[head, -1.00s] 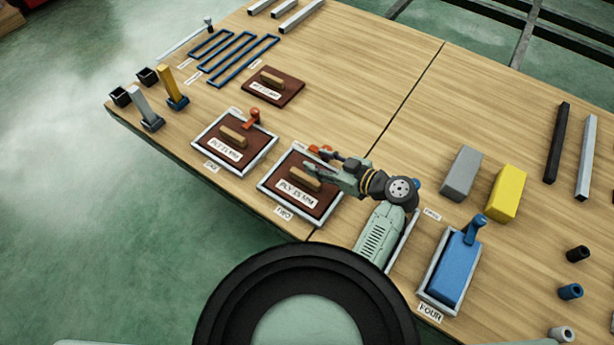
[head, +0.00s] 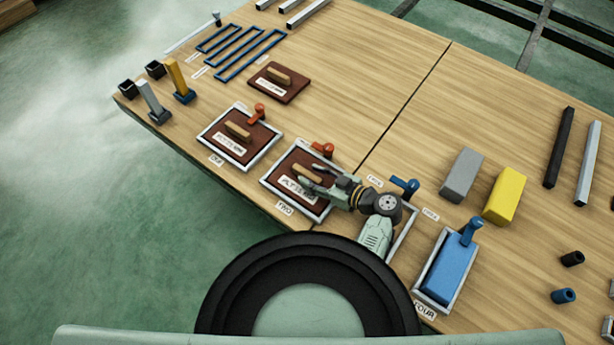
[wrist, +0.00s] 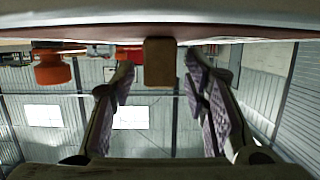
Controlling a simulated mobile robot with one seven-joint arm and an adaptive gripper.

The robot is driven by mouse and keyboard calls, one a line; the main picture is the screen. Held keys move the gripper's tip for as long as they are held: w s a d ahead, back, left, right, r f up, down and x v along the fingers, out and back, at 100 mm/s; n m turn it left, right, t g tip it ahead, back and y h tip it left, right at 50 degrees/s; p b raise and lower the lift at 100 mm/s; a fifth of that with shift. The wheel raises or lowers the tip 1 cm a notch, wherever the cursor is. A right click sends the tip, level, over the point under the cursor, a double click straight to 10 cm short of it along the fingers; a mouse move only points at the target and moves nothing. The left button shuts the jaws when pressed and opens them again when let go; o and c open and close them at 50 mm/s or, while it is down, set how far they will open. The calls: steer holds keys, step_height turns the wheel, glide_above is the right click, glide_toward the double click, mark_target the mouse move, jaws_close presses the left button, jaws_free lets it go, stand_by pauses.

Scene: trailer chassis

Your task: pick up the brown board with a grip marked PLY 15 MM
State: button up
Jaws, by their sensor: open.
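Three brown boards with wooden grips and white labels are in the head view. One lies in the metal frame marked TWO (head: 320,205), one in the frame marked ONE (head: 205,135), and a loose board (head: 298,85) lies behind. The label print is too blurred now to tell which reads PLY 15 MM. My gripper (head: 312,187) is over the board in frame TWO (head: 300,157), close to its grip (head: 303,173). In the wrist view, the block-like grip (wrist: 160,62) shows between the spread fingertips of my gripper (wrist: 160,80). The fingers look clear of it.
Red clamps stand at frame TWO (head: 324,149) and frame ONE (head: 258,112). A blue clamp (head: 406,187) stands right of my arm. Frame FOUR (head: 418,285) holds a blue block (head: 450,270). Grey (head: 462,173) and yellow (head: 505,195) blocks stand right. The back middle is clear.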

steer(key=shift+w+a+f, duration=0.2)
steer(key=shift+w+a, duration=0.15)
steer(key=shift+a, duration=0.15)
steer(key=shift+c, duration=0.4)
jaws_close()
